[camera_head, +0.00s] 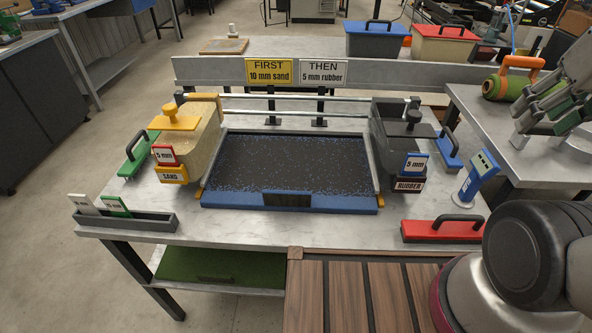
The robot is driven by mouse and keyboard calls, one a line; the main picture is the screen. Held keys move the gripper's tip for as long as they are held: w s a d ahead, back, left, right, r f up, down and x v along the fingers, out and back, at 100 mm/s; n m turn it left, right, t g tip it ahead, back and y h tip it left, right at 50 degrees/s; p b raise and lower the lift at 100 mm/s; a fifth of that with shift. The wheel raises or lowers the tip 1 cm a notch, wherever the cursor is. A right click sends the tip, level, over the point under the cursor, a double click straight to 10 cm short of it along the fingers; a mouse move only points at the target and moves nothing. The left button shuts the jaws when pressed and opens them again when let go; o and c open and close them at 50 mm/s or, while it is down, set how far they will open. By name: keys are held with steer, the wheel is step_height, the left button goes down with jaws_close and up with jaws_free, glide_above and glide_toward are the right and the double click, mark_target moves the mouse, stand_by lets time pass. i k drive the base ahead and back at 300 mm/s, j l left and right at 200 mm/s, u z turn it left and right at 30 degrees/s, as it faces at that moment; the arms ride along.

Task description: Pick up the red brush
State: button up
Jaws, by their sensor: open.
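The red brush (440,231) lies flat at the front right corner of the grey table (400,262). It is a long red block with a dark arched handle on top. Its bristles cannot be made out. My gripper (534,118) shows at the right edge of the view, grey with green parts. It is open and empty, well behind and to the right of the brush, above the right side table. Part of it is cut off by the frame edge. Nothing touches the brush.
A blue-edged tray (290,205) of dark granules fills the table's middle, between the sand hopper (193,147) and the rubber hopper (399,140). A blue stand (478,177) rises just behind the brush. Green (138,155) and blue (450,148) brushes lie beside the hoppers.

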mark_target(446, 228)
steer(key=k+j+z, duration=0.2)
steer(key=j, duration=0.2)
steer(key=j+z, duration=0.25)
steer(key=j, duration=0.2)
steer(key=k+j+z, duration=0.2)
steer(key=j, duration=0.15)
steer(key=i, duration=0.05)
